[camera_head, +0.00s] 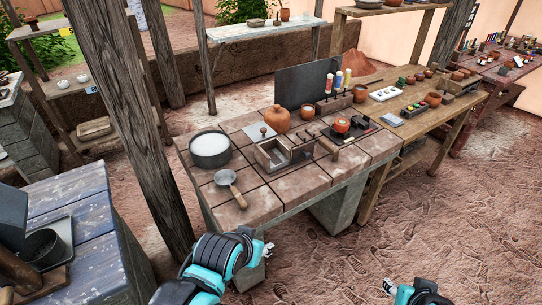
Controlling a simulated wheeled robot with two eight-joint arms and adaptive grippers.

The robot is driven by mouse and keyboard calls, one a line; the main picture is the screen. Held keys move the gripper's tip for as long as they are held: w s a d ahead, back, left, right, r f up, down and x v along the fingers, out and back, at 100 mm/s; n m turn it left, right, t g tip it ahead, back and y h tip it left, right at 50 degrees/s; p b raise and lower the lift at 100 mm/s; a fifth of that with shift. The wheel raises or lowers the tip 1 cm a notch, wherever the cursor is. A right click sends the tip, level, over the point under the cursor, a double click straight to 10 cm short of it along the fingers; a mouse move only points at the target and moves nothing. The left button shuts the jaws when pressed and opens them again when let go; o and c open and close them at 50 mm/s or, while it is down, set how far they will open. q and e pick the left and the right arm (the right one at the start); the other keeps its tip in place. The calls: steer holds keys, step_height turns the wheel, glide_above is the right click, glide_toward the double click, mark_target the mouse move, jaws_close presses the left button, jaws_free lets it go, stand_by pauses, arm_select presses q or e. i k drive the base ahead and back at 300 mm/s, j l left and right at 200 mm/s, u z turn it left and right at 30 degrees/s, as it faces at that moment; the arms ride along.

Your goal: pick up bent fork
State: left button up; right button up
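I cannot make out a bent fork in the head view. Small dark tools lie on the tiled table (185,151) around its wooden box, too small to tell apart. My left gripper (268,249) is low, just in front of the table's near edge, with nothing visible in it. My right gripper (388,286) is at the bottom edge, right of the left one, over the dirt floor and apart from the table. Both sets of fingers are too small to tell open from shut.
The tiled table holds a white-filled pot (210,149), a small pan (230,186), a wooden box (272,157), a clay jar (277,118) and a red pot (341,124). A wooden post (135,120) stands left. A blue bench (90,225) is at lower left. Floor right is clear.

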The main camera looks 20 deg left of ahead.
mark_target(326, 145)
steer(key=i+z, duration=0.25)
steer(key=i, duration=0.45)
steer(key=i+j+z, duration=0.25)
steer(key=i, duration=0.4)
steer(key=l, duration=0.1)
